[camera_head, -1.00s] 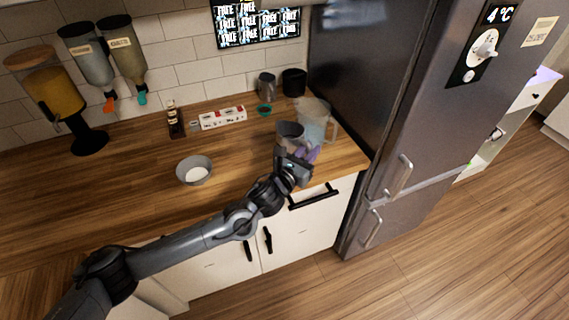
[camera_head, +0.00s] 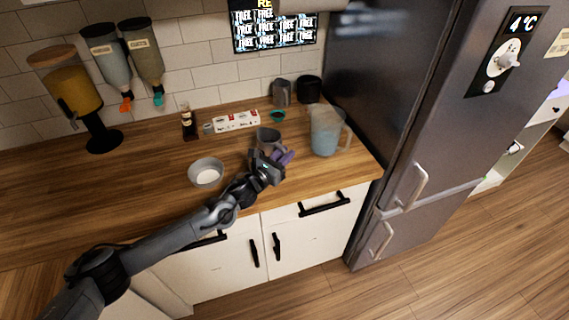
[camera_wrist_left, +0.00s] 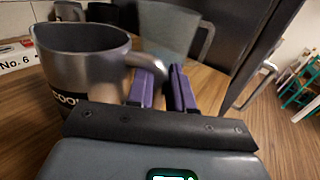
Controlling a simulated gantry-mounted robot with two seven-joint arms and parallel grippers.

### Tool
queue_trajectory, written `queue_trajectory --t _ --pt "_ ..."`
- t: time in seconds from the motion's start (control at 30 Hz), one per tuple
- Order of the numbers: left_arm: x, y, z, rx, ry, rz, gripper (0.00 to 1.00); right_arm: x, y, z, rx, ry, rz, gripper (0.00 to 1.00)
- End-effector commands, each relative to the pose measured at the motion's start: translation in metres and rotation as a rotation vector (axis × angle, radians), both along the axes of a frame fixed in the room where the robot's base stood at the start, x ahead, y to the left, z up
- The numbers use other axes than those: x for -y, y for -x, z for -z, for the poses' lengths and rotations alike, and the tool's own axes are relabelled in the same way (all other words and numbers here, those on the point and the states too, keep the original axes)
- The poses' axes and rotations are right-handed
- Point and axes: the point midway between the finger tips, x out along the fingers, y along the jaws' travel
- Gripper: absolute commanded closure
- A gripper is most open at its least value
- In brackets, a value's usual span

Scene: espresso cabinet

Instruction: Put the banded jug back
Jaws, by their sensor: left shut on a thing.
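The banded jug (camera_head: 267,137), a grey metal jug with a dark lettered band, is at my left gripper (camera_head: 279,157) over the counter. In the left wrist view the jug (camera_wrist_left: 85,70) is upright, and its handle runs between the purple fingers of my left gripper (camera_wrist_left: 162,88), which are shut on it. The jug's base is hidden, so I cannot tell whether it touches the counter. A second grey jug (camera_head: 281,93) stands at the back by the wall, beside a black canister (camera_head: 308,89). My right gripper is not in view.
A clear pitcher (camera_head: 326,133) stands right of the held jug, near the fridge (camera_head: 395,90). A teal dish (camera_head: 278,116), a white-and-red box (camera_head: 237,121) and a dark bottle (camera_head: 189,122) are behind. A grey bowl (camera_head: 206,172) is left.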

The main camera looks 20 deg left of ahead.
Motion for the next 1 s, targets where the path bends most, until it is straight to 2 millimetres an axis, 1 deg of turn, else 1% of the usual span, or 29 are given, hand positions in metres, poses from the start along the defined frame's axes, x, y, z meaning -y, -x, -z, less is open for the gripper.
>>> queue_trajectory --t 0.2,0.27,0.53,0.7,0.73,0.8,0.87,0.9,1.0 --pt "0.001 0.0 0.028 -0.001 0.0 0.0 1.0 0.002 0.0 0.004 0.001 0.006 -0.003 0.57" --pt "0.0 0.0 0.033 0.0 0.0 -0.001 1.0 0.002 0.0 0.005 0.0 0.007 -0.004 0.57" --pt "0.0 0.0 0.035 0.001 -0.001 0.0 1.0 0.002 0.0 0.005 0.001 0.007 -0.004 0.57" --pt "0.001 0.0 0.04 0.001 -0.001 0.0 1.0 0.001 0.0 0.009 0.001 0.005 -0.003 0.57" --pt "0.001 0.0 0.04 -0.001 -0.001 0.0 0.76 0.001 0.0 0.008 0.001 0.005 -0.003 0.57" --pt "0.001 0.0 0.039 -0.001 -0.001 0.0 0.65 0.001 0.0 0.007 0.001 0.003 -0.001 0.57" --pt "0.001 0.0 0.039 -0.001 0.0 0.0 0.56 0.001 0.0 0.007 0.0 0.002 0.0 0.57" --pt "0.001 0.0 0.039 -0.001 0.0 0.0 0.54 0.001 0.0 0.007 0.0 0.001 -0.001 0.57" --pt "0.001 0.0 0.039 -0.001 -0.001 0.0 0.54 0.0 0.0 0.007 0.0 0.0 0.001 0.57"
